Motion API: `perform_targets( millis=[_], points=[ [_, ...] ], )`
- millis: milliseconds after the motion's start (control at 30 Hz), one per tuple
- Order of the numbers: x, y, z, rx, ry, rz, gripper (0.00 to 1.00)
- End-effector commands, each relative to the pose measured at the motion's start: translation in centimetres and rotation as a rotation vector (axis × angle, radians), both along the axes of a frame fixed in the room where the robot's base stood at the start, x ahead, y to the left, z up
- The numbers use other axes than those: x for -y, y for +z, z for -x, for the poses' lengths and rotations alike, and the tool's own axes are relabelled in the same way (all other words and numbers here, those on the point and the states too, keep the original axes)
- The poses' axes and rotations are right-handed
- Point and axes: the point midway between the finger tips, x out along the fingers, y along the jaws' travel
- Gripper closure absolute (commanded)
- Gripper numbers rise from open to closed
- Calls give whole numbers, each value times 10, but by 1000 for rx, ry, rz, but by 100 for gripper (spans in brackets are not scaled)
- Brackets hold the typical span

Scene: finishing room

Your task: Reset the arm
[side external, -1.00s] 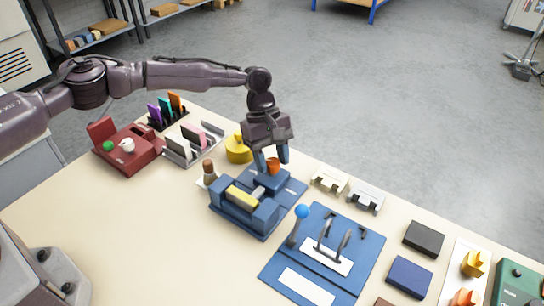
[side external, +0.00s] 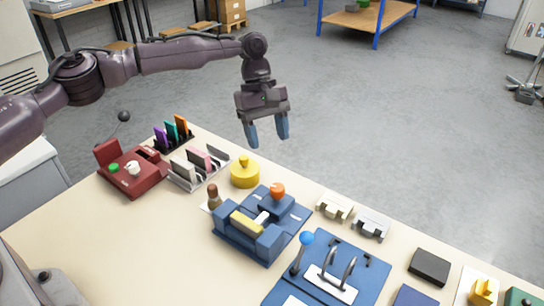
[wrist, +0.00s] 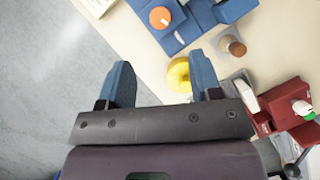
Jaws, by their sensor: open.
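My gripper (side external: 266,134) is open and empty, raised above the far edge of the table in the side external view. Its two blue fingers point down and are apart. In the wrist view my gripper (wrist: 163,82) also shows open, with nothing between the fingers. Below it stands a blue vise-like fixture (side external: 240,240) with a yellow bar in it and an orange knob (side external: 277,190) on its sliding block. The orange knob also shows in the wrist view (wrist: 160,17), clear of the fingers.
A yellow round piece (side external: 245,173), a rack of cards (side external: 190,168) and a dark red box (side external: 132,170) stand to the left. A blue board (side external: 345,270) with a blue-knobbed lever is at right. Pale blocks (side external: 335,206) lie near the far edge. The air around my gripper is clear.

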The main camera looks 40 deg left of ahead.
Motion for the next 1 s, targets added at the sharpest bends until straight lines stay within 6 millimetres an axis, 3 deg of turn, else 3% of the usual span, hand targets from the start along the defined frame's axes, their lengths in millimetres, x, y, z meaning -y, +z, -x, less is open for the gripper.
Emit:
perform_targets(
  millis=[200,700,900,1000],
  points=[
    [-5,15,-3,-1,1,-1,41],
    [-5,15,-4,-5,34,-2,41],
    [10,3,-47,239,286,-34,41],
    [25,25,-74,539,331,-67,41]
  ],
)
